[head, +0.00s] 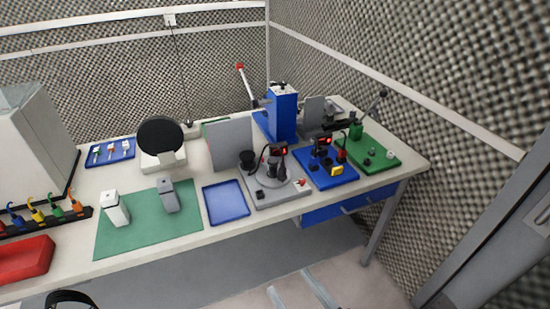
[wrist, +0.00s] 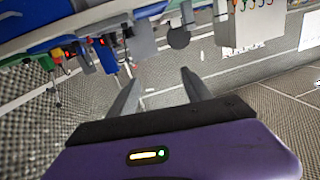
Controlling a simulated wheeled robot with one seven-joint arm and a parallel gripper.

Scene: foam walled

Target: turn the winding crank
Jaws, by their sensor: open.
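I cannot tell for sure which part is the winding crank. In the head view, a lever with a red knob (head: 240,67) rises from the blue column (head: 283,115) at the back of the bench. A thin rod with a dark knob (head: 382,92) slants up behind the green base (head: 372,155) at the right. Small black knobs sit on that base. My gripper (wrist: 161,77) shows in the wrist view with its two grey fingers apart and nothing between them. The bench appears upside down there, beyond the fingers, and no fixture touches them.
The bench (head: 222,228) also holds a grey fixture base (head: 280,190), a blue fixture base (head: 340,177), an upright grey panel (head: 230,145), a blue tray (head: 226,202), a green mat (head: 143,230) and a red bin (head: 25,259). Foam walls stand behind and right. Floor in front looks mostly clear.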

